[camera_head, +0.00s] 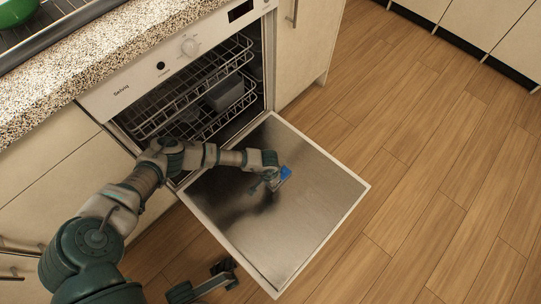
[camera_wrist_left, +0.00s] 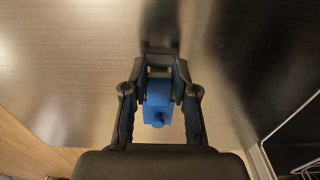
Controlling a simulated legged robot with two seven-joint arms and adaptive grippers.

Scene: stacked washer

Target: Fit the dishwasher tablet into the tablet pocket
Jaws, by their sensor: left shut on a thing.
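My left gripper (camera_head: 279,178) is over the middle of the open dishwasher door (camera_head: 310,192). It is shut on a small blue block, which I take to be the dishwasher tablet (camera_head: 286,172). In the left wrist view the blue block (camera_wrist_left: 158,92) sits between the two fingers (camera_wrist_left: 160,92), with a round knob on its near side. I cannot make out the tablet pocket for certain; a small dark rectangle (camera_wrist_left: 159,22) on the door's metal ahead of the fingers may be it or a reflection. I cannot tell whether the block touches the door.
The dishwasher's wire racks (camera_head: 195,95) are inside, with a grey box (camera_head: 224,93) in one. A speckled counter (camera_head: 90,62) is above at left. Wooden floor (camera_head: 440,150) is clear at right. A dark jointed part of mine (camera_head: 210,281) shows below the door.

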